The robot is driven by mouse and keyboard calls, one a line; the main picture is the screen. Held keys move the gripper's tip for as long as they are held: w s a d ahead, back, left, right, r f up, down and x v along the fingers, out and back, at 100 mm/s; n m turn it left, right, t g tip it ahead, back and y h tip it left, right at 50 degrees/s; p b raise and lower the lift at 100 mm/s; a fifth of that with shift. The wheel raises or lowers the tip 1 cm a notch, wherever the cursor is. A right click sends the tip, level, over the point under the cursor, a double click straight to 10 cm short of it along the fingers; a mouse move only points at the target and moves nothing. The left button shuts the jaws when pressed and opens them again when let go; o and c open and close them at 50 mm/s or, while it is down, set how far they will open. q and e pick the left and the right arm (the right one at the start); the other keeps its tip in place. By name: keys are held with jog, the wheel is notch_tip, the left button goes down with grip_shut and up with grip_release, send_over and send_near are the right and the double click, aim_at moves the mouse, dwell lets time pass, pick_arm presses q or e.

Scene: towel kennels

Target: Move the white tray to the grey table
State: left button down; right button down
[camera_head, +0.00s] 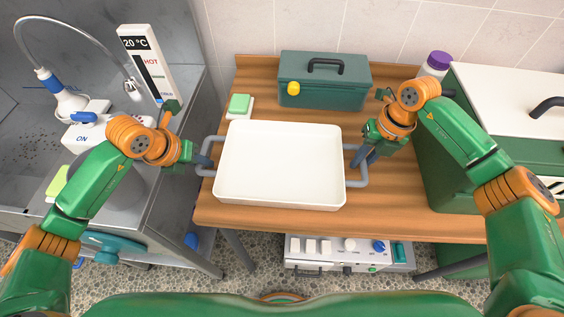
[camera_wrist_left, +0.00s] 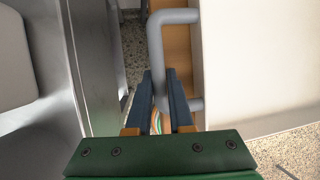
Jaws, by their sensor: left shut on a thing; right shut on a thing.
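The white tray (camera_head: 281,164) is an empty, shallow rectangular tray with a grey handle on each short side. In the head view it is over the wooden table (camera_head: 403,215); I cannot tell whether it touches the top. My left gripper (camera_head: 207,160) is shut on its left handle (camera_head: 207,172). In the left wrist view the fingers (camera_wrist_left: 160,98) straddle the grey handle (camera_wrist_left: 155,50), with the tray's white side (camera_wrist_left: 240,70) to the right. My right gripper (camera_head: 360,158) is shut on the right handle (camera_head: 357,182). I cannot pick out a grey table for certain.
A green toolbox (camera_head: 323,83) and a green sponge (camera_head: 240,104) on a white dish are behind the tray. A steel sink unit (camera_head: 190,215) with a tap is at left. A green cabinet (camera_head: 432,150) stands at right. A control box (camera_head: 340,250) is below the table.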

dwell(0.5)
